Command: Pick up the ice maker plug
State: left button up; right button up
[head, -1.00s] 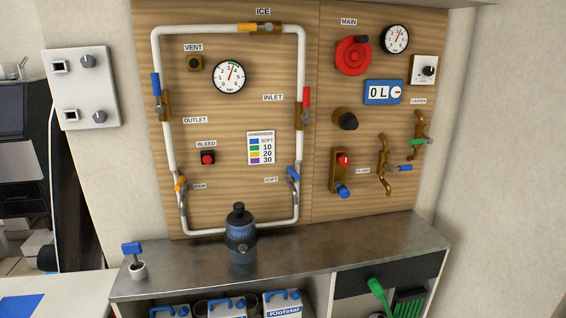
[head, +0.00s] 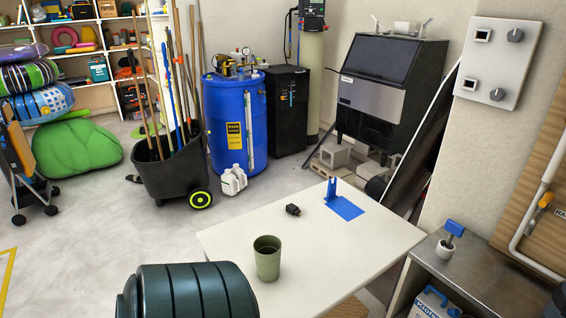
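A small black object that looks like the plug (head: 292,210) lies on the white table (head: 355,262), left of a blue stand with a flat blue base (head: 345,208). No cord can be made out on it. Neither of my grippers is in view.
A green cup (head: 267,258) stands on the table's near part. A dark green ribbed cylinder (head: 188,292) is in front of it. A metal counter (head: 480,272) is at right. A black cart (head: 170,170) and blue drum (head: 232,120) stand behind.

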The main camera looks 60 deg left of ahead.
aim_at(291, 209)
jog(key=u, duration=2)
